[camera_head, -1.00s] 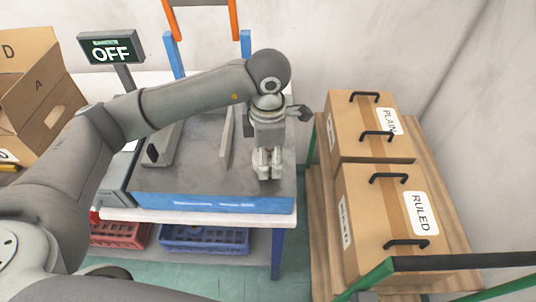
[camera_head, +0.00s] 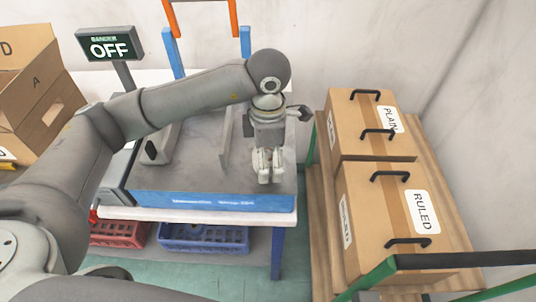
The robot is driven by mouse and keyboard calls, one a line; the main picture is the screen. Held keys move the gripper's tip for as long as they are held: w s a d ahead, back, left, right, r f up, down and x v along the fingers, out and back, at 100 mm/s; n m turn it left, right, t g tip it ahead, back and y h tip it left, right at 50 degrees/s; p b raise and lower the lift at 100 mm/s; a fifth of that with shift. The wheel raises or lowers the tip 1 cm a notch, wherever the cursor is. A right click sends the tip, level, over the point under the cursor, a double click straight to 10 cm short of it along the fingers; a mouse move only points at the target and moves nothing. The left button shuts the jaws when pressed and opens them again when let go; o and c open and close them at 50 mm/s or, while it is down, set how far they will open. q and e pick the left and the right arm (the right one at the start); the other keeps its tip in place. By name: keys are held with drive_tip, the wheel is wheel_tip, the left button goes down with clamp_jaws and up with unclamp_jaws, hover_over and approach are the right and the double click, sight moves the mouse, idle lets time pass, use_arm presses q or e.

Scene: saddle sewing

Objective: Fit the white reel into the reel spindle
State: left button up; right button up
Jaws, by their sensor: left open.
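My left arm reaches in from the left across the sewing machine (camera_head: 190,180), a low unit with a dark grey top and a blue front. My left gripper (camera_head: 270,178) points down over the right front part of that grey top. Its pale fingers are open, and I cannot make out anything between them. I cannot pick out the white reel or the reel spindle; the arm and gripper cover part of the machine. My right gripper is not in view.
An OFF sign (camera_head: 109,45) stands at the back left, near an open cardboard box (camera_head: 38,85). Red (camera_head: 118,234) and blue crates (camera_head: 203,239) sit below the table. Boxes marked PLAIN (camera_head: 362,124) and RULED (camera_head: 392,215) stand at right. A blue and orange frame rises behind.

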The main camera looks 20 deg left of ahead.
use_arm(q)
wheel_tip(320, 180, up, 12)
idle(0.6)
idle(0.4)
